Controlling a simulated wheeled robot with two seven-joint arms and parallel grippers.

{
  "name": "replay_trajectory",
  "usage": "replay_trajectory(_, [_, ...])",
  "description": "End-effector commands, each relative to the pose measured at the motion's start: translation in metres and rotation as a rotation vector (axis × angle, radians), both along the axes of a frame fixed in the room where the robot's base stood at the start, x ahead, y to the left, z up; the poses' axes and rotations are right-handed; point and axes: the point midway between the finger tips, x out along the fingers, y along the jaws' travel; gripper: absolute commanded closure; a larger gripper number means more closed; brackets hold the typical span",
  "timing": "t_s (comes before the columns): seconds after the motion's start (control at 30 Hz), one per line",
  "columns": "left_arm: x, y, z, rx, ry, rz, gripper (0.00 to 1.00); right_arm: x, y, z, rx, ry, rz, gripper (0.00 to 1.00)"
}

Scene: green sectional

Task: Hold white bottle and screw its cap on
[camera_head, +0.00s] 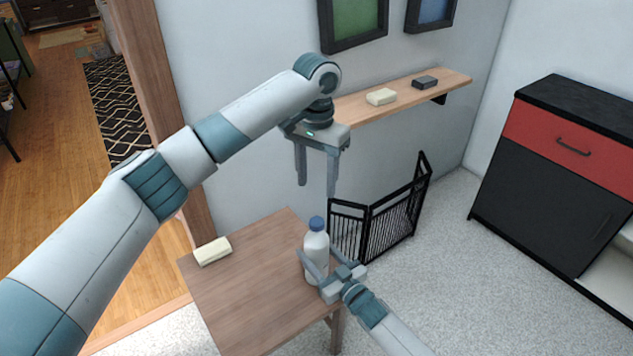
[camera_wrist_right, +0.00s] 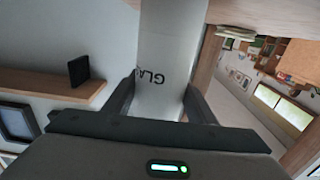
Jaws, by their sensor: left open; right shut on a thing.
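The white bottle (camera_head: 315,256) stands upright at the right side of the wooden table. A blue cap (camera_head: 317,223) sits on its top; I cannot tell how tight it is. My right gripper (camera_head: 313,273) is shut around the bottle's body, low down. In the right wrist view the white bottle (camera_wrist_right: 168,65) with dark lettering is between the fingers of my right gripper (camera_wrist_right: 160,98); its cap is out of that view. My left gripper (camera_head: 317,185) is open and empty, pointing down above the bottle and apart from the cap.
A pale yellow block (camera_head: 213,251) lies on the wooden table (camera_head: 250,301) at its left edge. A wall shelf (camera_head: 448,82) holds another pale block (camera_head: 381,96) and a dark block (camera_head: 424,83). A black folding gate (camera_head: 385,221) stands behind the bottle. The table's middle is clear.

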Motion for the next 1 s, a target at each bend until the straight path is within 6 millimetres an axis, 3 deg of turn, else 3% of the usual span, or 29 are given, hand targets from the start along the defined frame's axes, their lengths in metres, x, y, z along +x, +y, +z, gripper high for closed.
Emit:
replay_trajectory(0.03, [0.000,0.000,0.000,0.000,0.000,0.000,0.51,0.000,0.000,0.000,0.000,0.000,0.000,1.00])
replay_trajectory(0.07, [0.000,0.000,0.000,0.000,0.000,0.000,0.51,0.000,0.000,0.000,0.000,0.000,0.000,0.47])
replay_trajectory(0.13, [0.000,0.000,0.000,0.000,0.000,0.000,0.51,0.000,0.000,0.000,0.000,0.000,0.000,0.30])
replay_trajectory(0.17, [0.000,0.000,0.000,0.000,0.000,0.000,0.51,0.000,0.000,0.000,0.000,0.000,0.000,0.27])
replay_trajectory(0.67, [0.000,0.000,0.000,0.000,0.000,0.000,0.51,-0.007,-0.006,0.000,-0.001,0.000,-0.001,0.27])
replay_trajectory(1.0, [0.000,0.000,0.003,0.000,0.000,0.000,0.51,-0.049,-0.036,0.000,-0.001,0.001,0.000,0.27])
